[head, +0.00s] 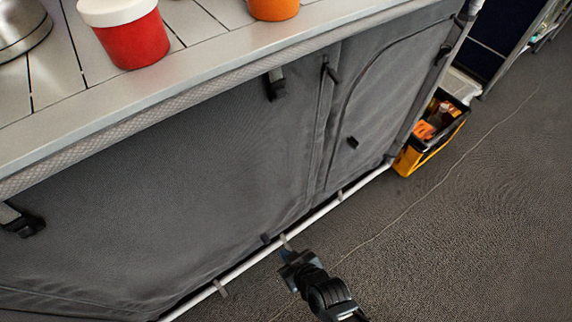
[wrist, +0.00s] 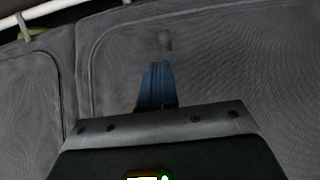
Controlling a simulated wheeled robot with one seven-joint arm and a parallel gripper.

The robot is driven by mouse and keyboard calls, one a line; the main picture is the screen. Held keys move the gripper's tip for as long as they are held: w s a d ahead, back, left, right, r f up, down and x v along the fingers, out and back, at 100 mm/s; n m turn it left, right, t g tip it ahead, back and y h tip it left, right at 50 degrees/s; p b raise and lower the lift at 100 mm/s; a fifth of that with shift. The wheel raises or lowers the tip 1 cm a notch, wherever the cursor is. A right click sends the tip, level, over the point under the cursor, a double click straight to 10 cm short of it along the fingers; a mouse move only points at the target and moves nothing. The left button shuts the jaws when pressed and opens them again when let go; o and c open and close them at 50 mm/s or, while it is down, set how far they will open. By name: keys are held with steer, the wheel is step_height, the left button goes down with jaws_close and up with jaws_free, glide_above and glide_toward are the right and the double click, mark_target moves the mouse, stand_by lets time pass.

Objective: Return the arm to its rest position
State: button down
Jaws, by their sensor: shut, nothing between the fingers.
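My gripper (head: 285,243) shows at the bottom middle of the head view, low over the floor beside the white lower rail of the grey cabinet. In the wrist view, its blue fingers (wrist: 155,84) are together with nothing between them. They point toward the grey fabric side of the cabinet (wrist: 220,50). I cannot tell how close the fingertips are to the fabric or the rail. The rest of my arm runs down to the bottom edge of the head view.
A red jar with a white lid (head: 135,40), an orange container (head: 274,8) and a metal pot (head: 22,28) stand on the slatted counter (head: 200,70). A yellow and black crate (head: 420,150) with items stands at the cabinet's right end. The grey floor (head: 460,240) at right is clear.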

steer(key=s+d+r+m+t+h, duration=0.2)
steer(key=s+d+r+m+t, duration=0.1)
steer(key=s+d+r, duration=0.8)
steer(key=s+d+r+m+t+h, duration=0.25)
steer(key=s+d+r, duration=0.35)
steer(key=s+r, duration=0.55)
steer(key=s+d+r+t+p, duration=0.1)
steer(key=r+p, duration=1.1)
steer(key=r, duration=0.8)
steer(key=s+d+r+m+t+p, duration=0.1)
steer(key=d+r+p, duration=0.1)
steer(key=r+p, duration=1)
step_height(320, 180, up, 8)
steer(key=shift+d+r, duration=0.25)
steer(key=shift+h, duration=0.25)
